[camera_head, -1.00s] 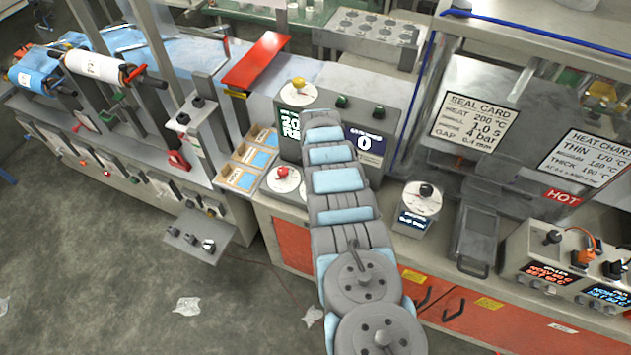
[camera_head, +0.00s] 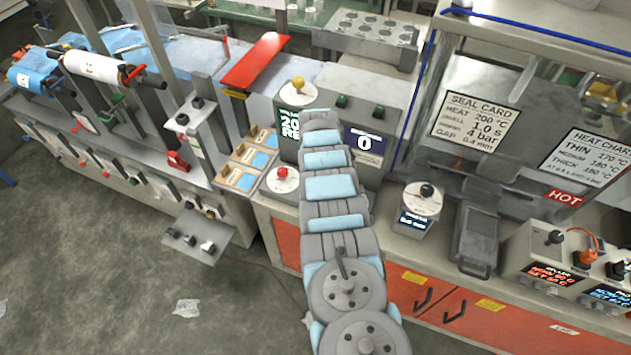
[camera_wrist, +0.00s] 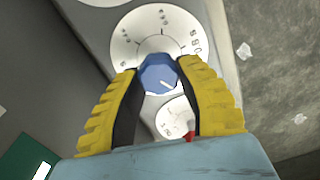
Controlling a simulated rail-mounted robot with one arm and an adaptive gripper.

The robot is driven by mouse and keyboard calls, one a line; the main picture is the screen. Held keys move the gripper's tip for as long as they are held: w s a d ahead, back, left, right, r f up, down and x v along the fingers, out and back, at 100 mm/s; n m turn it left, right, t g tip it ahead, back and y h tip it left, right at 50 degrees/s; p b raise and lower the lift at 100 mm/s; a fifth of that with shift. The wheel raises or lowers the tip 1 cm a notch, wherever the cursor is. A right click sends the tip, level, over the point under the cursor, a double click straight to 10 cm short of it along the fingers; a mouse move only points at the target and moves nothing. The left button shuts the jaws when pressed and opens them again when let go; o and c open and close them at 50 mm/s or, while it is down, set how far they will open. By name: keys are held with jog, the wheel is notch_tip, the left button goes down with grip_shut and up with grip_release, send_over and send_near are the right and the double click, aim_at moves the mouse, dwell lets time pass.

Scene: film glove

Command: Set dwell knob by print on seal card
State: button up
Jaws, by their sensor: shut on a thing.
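In the wrist view my gripper (camera_wrist: 160,73) has its yellow fingers on either side of a blue knob (camera_wrist: 157,70) and is shut on it. A short white mark on the knob points toward the lower right of the picture. The knob sits on a round white dial (camera_wrist: 132,32) with marks and print, partly covered by the fingers. The seal card (camera_head: 475,120) reads heat 200 °C, dwell 1.0 s, 4 bar and gap 0.4 mm. In the head view my arm hides the gripper and the blue knob.
A smaller white dial (camera_wrist: 172,112) with a red part lies close to the right finger. In the head view a yellow knob (camera_head: 298,84) and a red knob (camera_head: 282,173) are near my arm. A display (camera_head: 365,145) shows 0. A black-knobbed gap unit (camera_head: 420,205) stands to the right.

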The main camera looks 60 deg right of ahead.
jog(key=o, duration=1.2)
jog(key=shift+w+r, duration=0.15)
jog(key=shift+r, duration=1.55)
notch_tip(320, 180, up, 9)
jog(key=shift+f, duration=0.2)
